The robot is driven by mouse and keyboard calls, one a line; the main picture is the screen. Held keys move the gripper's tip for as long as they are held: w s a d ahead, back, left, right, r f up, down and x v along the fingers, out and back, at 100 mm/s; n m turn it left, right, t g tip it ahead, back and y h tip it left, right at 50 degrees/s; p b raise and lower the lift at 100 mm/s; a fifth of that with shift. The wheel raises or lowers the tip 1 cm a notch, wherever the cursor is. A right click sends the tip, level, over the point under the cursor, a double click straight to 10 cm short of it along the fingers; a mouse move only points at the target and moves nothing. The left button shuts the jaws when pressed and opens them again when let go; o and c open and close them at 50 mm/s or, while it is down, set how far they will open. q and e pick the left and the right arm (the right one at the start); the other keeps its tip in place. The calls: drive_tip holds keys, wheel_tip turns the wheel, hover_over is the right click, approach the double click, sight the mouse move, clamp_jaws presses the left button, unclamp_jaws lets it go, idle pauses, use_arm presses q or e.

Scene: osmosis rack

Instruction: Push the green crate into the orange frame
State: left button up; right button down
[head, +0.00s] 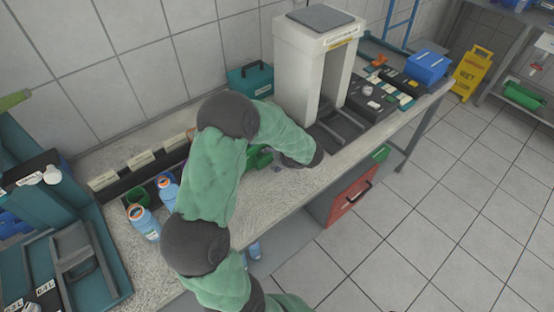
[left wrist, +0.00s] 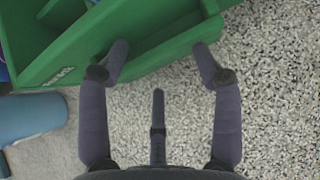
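The green crate (head: 260,158) stands on the speckled counter, mostly hidden behind my left arm in the head view. In the left wrist view the crate (left wrist: 150,42) fills the top, its long wall running up to the right. My left gripper (left wrist: 160,49) is open, with its two fingers apart and their tips at the near wall of the crate. Nothing is held between them; I cannot tell whether they touch. In the head view only a small grey part of this gripper (head: 277,168) shows. I cannot make out the orange frame for certain. My right gripper is out of view.
Blue bottles (head: 146,223) stand to the left of my arm. A white arch-shaped machine (head: 290,75) stands to the right, with a teal box (head: 250,80) behind. Under the counter is a red-orange front (head: 348,203) with a handle. The counter's front strip is clear.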

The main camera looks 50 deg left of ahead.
sight(266, 146)
use_arm(q)
drive_tip(key=shift+a, duration=0.85)
drive_tip(key=shift+w+a, duration=0.2)
drive_tip(key=shift+a, duration=1.3)
drive_tip(key=shift+w+a, duration=0.15)
drive_tip(key=shift+a, duration=1.4)
drive_tip(key=shift+a, duration=0.7)
drive_tip(key=d+r, duration=0.1)
drive_tip(key=d, duration=0.1)
drive_tip(key=d+r+p, duration=0.1)
drive_tip(key=d, duration=0.1)
drive_tip(key=d+r+p, duration=0.1)
drive_tip(key=d+r, duration=0.1)
drive_tip(key=d, duration=0.1)
drive_tip(key=shift+s, duration=0.25)
drive_tip(key=shift+d, duration=0.1)
